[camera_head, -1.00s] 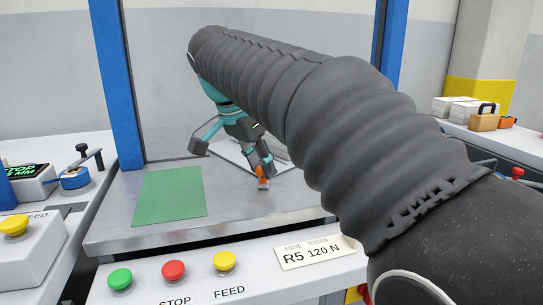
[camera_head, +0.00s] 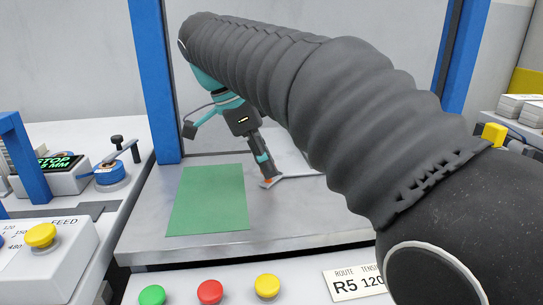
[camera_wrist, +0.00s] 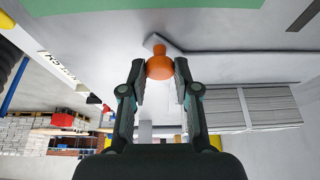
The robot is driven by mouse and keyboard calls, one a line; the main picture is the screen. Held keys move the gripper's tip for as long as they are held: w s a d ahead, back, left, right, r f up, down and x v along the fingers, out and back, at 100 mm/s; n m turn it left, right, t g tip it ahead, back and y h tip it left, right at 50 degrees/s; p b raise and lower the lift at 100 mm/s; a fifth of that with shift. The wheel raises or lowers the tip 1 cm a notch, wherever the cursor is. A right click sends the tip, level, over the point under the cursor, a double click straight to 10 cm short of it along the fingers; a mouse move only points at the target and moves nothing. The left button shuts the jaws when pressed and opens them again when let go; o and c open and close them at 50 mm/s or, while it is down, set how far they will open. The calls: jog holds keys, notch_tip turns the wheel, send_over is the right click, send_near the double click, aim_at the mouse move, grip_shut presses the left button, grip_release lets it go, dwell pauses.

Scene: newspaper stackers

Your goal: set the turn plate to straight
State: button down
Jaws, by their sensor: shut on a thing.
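The turn plate (camera_head: 291,180) is a pale, flat arm-like plate lying on the grey metal table, with an orange knob (camera_head: 268,181) at its left end. In the head view the knob sits just right of the green sheet, and the plate runs rightward until my arm hides it. My gripper (camera_head: 267,178) points down at the knob. In the wrist view the orange knob (camera_wrist: 160,68) sits between the tips of my gripper (camera_wrist: 161,78), which is shut on it. The plate (camera_wrist: 155,43) shows behind the knob.
A green sheet (camera_head: 207,199) lies flat left of the knob. Blue posts (camera_head: 153,80) frame the table. Green, red and yellow buttons (camera_head: 267,286) line the front panel beside the R5 120 N label (camera_head: 355,283). A box with a yellow button (camera_head: 41,236) stands at left.

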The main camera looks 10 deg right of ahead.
jog(key=shift+w+a+f, duration=0.1)
jog(key=shift+w+a, duration=0.1)
jog(key=shift+a, duration=0.05)
dwell(0.4)
jog(key=c, duration=0.9)
grip_release()
jog(key=shift+w+a, duration=0.1)
jog(key=shift+a, duration=0.1)
jog(key=shift+o, duration=0.2)
jog(key=shift+d, duration=0.15)
jog(key=shift+a+r, duration=0.2)
jog(key=shift+r, duration=0.3)
jog(key=a, duration=1.2)
jog(key=shift+r, duration=0.1)
jog(key=shift+a, duration=0.1)
